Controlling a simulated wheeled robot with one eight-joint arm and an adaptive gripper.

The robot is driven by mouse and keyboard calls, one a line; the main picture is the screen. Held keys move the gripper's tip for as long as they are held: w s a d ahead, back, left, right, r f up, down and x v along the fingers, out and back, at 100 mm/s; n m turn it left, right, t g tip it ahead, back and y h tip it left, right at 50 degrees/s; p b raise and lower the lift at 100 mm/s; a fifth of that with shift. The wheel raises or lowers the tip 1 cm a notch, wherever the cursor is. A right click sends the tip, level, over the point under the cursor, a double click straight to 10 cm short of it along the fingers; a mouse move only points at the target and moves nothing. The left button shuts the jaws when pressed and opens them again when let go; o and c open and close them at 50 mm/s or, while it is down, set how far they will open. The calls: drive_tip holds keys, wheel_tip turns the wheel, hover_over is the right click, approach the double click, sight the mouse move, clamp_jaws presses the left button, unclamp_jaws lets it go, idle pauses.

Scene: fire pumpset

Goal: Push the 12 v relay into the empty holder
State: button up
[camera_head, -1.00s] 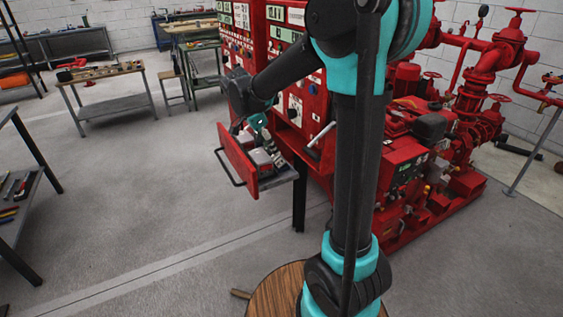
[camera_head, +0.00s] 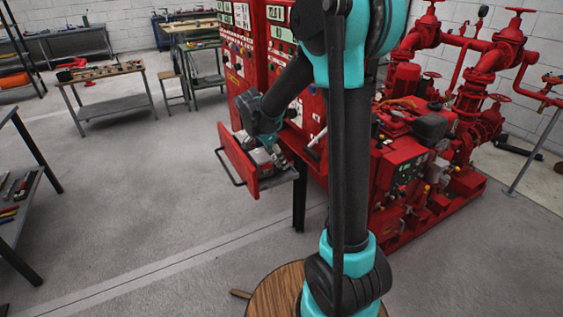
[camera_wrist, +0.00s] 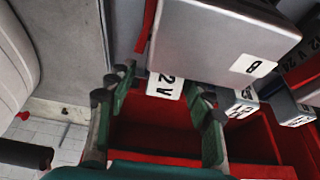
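In the wrist view the 12 V relay shows as a grey block whose white label (camera_wrist: 165,86) reads "2 V", its first digit cut off or hidden. My gripper (camera_wrist: 160,84) has its two green-and-black fingers spread apart, one on each side of this label, with nothing visibly clamped. I cannot tell whether a fingertip touches the relay. An empty red recess (camera_wrist: 150,138) lies between and behind the fingers; I cannot tell whether it is the empty holder. In the head view my gripper (camera_head: 272,146) points down into the open red drawer (camera_head: 237,161), and its fingertips are unclear.
A larger grey block (camera_wrist: 215,38) with a label like "8" stands beside the relay, and smaller labelled grey blocks (camera_wrist: 240,101) are at the right. The drawer juts from the red control cabinet (camera_head: 238,70).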

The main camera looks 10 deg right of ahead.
clamp_jaws()
